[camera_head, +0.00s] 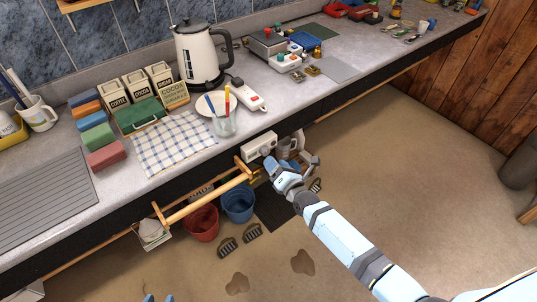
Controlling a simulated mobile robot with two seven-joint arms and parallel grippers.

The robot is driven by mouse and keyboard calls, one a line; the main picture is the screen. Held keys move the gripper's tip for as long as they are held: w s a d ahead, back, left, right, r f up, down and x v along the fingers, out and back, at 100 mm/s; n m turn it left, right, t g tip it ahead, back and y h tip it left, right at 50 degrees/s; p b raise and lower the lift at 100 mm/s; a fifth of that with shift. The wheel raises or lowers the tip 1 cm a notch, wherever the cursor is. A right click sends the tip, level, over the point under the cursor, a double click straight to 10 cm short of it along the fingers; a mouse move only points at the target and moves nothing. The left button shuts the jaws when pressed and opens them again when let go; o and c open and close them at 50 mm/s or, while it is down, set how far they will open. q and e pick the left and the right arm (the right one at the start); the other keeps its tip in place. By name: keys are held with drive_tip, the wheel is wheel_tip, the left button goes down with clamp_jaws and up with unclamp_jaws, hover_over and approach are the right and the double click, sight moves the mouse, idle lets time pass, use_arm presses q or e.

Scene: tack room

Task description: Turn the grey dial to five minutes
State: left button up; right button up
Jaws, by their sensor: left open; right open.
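A small white box (255,144) sits at the counter's front edge, with a round grey dial (264,151) on its front. The dial's markings are too small to read. My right gripper (271,163) is open just below and in front of the dial, with its fingertips close to it. I cannot tell whether they touch. My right arm comes in from the lower right. Of my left gripper (159,298), only two blue fingertips show, apart and empty, at the bottom edge, far from the dial.
A wooden rail (208,198) juts out below the counter, left of my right gripper. Red (201,223) and blue (238,204) buckets are on the floor. The right floor is open.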

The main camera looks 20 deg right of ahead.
sight(267, 153)
drive_tip(key=x, duration=0.4)
drive_tip(key=shift+w+a, duration=0.1)
drive_tip(key=shift+w, duration=0.3)
drive_tip(key=c, duration=0.9)
